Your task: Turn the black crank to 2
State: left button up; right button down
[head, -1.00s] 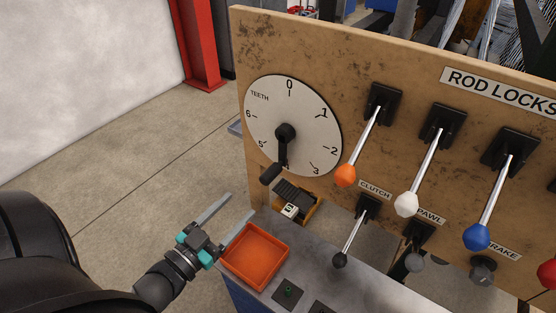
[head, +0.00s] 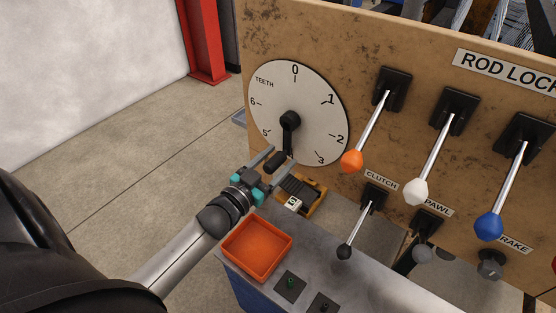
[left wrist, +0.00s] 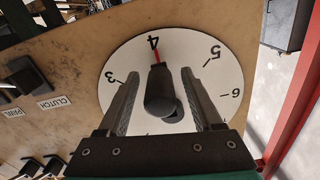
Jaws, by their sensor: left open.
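The black crank (head: 289,125) is mounted at the centre of the white TEETH dial (head: 262,95), which has numbers around its rim. The crank arm points down, and its black handle (head: 275,162) sticks out near the dial's lower edge. In the left wrist view the crank handle (left wrist: 160,90) stands between the fingers, with a red mark pointing at 4. My left gripper (head: 271,163) is open, with its fingers on either side of the handle. I cannot tell whether either finger touches it. My right gripper is not in view.
Levers with orange (head: 351,161), white (head: 416,191) and blue (head: 489,227) knobs stand to the right on the panel. An orange tray (head: 257,249) sits on the bench below the gripper, beside a small counter (head: 294,203).

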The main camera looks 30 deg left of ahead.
pick_arm(q)
jog(key=shift+w, duration=0.25)
grip_shut()
dwell(0.4)
dwell(0.9)
